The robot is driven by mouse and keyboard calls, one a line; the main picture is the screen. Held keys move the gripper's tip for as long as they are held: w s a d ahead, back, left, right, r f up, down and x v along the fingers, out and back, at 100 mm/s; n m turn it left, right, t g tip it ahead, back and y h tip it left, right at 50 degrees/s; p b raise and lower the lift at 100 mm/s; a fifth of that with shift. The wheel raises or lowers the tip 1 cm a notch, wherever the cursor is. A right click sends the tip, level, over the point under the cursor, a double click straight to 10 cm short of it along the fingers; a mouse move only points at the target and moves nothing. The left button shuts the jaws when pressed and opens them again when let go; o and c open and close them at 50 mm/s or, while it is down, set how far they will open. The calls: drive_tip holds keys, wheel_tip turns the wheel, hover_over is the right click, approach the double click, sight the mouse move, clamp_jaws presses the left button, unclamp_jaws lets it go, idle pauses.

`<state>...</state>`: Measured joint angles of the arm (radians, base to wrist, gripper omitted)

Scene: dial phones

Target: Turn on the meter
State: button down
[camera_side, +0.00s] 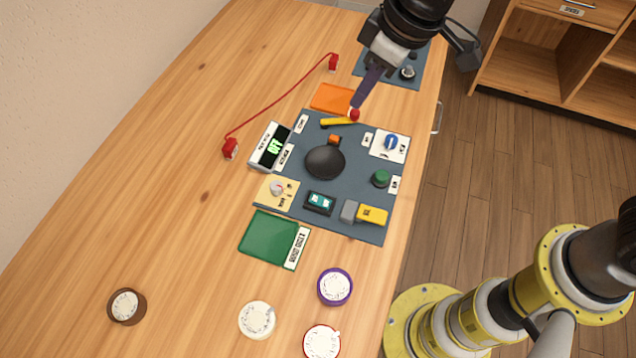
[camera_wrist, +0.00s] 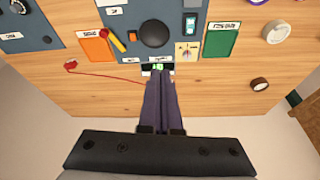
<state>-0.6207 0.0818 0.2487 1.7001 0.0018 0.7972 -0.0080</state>
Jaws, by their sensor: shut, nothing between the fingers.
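The box with a black screen and green digits (camera_side: 271,149), likely the meter, stands at the left edge of the grey-blue board (camera_side: 345,180). Its digits also show in the wrist view (camera_wrist: 158,67), just beyond my fingertips and partly hidden by them. A beige plate with a small dial (camera_side: 280,191) lies near it; its label is too small to read. My gripper (camera_side: 359,103) has its dark fingers shut and empty. In the side view its tips appear over the red ball (camera_side: 355,115) of a yellow lever (camera_side: 336,122); I cannot tell their height. No contact is clear.
The board also carries a black dome (camera_side: 325,162), a blue knob (camera_side: 390,142), a green button (camera_side: 380,178) and a yellow-grey block (camera_side: 371,215). Orange (camera_side: 332,98) and green (camera_side: 270,236) panels flank it. Several round dials stand toward the front. Wood left of the board is mostly clear.

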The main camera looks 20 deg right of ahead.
drive_tip(key=n+g, duration=0.1)
drive_tip(key=n, duration=0.1)
hover_over(315, 199)
drive_tip(key=s+d, duration=0.2)
drive_tip(key=d, duration=0.1)
wheel_tip(315, 199, down, 6)
drive_tip(key=shift+s+a+h, duration=0.2)
drive_tip(key=shift+a+h, duration=0.1)
drive_tip(key=shift+a, duration=0.1)
drive_tip(key=shift+f, duration=0.1)
drive_tip(key=x, duration=1.3)
drive_tip(key=shift+s+f, duration=0.2)
drive_tip(key=shift+f, duration=0.2)
drive_tip(key=shift+g, duration=0.3)
